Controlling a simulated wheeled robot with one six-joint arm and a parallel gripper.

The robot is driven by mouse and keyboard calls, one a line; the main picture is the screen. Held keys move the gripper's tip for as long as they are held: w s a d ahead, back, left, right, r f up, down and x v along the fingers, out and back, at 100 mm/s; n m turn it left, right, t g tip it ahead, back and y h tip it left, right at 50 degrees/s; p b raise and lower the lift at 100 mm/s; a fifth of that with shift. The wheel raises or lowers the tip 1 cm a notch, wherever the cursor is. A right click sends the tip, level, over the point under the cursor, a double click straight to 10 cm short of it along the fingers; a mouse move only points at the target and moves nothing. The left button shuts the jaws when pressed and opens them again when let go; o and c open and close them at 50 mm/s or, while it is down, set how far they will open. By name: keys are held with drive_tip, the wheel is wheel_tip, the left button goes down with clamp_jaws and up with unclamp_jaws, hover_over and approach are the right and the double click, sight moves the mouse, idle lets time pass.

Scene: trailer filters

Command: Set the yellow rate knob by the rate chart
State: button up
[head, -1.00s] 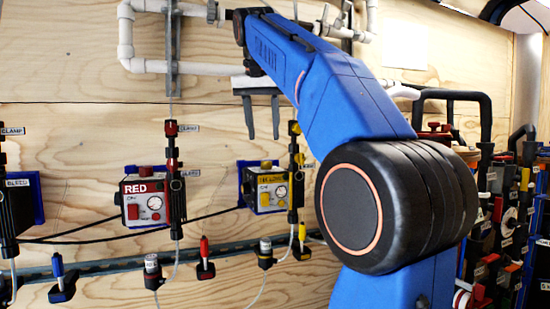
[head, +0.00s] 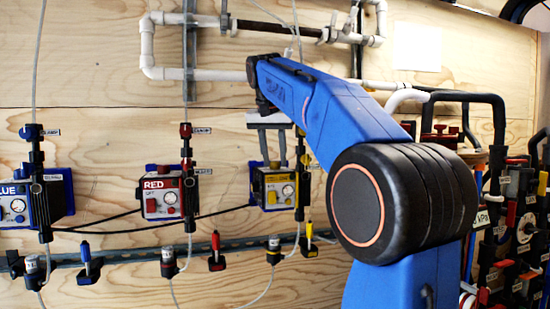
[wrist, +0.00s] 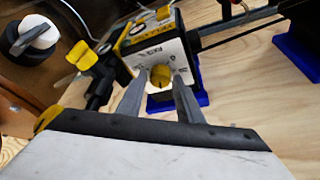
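The yellow box (head: 278,188) hangs on the plywood wall, right of the red box, with a dial gauge on its front. In the wrist view the round yellow knob (wrist: 161,77) sits on the box's pale face (wrist: 150,58). My gripper (wrist: 160,73) is open, its two grey fingers either side of the knob in this view; I cannot tell whether they touch it. The knob's setting is too small to read. A pale sheet (head: 417,47) on the wall shows no readable writing.
The red box (head: 162,196) and blue box (head: 22,205) hang to the left, joined by black cables. White pipes (head: 160,62) run above. A rail (head: 120,258) with small coloured-handled parts runs below. Several labelled fittings (head: 510,210) crowd the right side.

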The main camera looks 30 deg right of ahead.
drive_tip(key=c, duration=0.6)
drive_tip(key=shift+m, duration=0.3)
drive_tip(key=m, duration=0.2)
drive_tip(key=m+g+h, duration=0.1)
drive_tip(key=m, duration=0.1)
drive_tip(key=shift+w+a+m+g, duration=0.1)
drive_tip(key=shift+w+m+g, duration=0.1)
drive_tip(key=shift+m+g, duration=0.1)
drive_tip(key=m+g, duration=0.2)
drive_tip(key=m, duration=0.3)
drive_tip(key=shift+w+m, duration=0.15)
drive_tip(key=shift+m, duration=0.45)
drive_tip(key=o, duration=1)
